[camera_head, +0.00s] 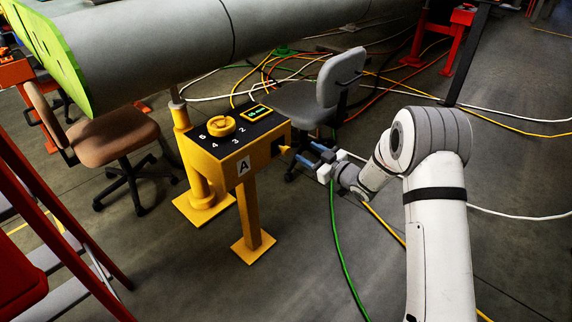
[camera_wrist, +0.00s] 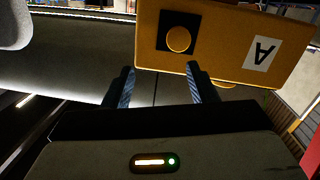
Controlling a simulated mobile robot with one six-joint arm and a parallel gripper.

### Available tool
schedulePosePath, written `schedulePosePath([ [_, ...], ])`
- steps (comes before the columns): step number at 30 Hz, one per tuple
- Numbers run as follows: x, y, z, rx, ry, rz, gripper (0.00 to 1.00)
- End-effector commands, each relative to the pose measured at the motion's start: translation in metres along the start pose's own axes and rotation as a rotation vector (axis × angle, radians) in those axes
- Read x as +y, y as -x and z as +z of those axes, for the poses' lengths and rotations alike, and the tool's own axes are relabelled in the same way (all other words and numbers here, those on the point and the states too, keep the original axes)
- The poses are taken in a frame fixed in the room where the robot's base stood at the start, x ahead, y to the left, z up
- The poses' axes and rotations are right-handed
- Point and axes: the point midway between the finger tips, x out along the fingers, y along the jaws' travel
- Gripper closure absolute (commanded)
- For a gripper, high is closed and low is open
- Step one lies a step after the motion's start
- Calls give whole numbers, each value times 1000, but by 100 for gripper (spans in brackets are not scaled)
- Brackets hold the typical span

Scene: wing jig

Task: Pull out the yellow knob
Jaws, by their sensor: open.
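The yellow knob (camera_head: 284,149) sticks out of a dark square on the right side of the yellow control box (camera_head: 228,172). In the wrist view the knob (camera_wrist: 178,39) is a round yellow end face on a black square, ahead of the fingers and between their lines, nearer the right one. My gripper (camera_head: 311,153) is just right of the knob in the head view, with its blue fingers apart and empty. In the wrist view my gripper (camera_wrist: 160,70) shows a clear gap between its fingertips, and they appear apart from the knob.
A round yellow dial (camera_head: 222,125) with numbers and a small display (camera_head: 254,112) are on the box top. A grey chair (camera_head: 322,93) stands behind, a brown chair (camera_head: 112,150) at left. A large grey wing (camera_head: 190,42) hangs above. Cables cross the floor.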

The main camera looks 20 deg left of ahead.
Motion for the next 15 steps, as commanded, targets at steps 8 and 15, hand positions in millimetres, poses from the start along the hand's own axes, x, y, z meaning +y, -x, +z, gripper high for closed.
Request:
schedulePosePath([
  [8,-24,-21,20,73,-14,-71,48],
  [15,-27,-60,17,72,-12,-70,48],
])
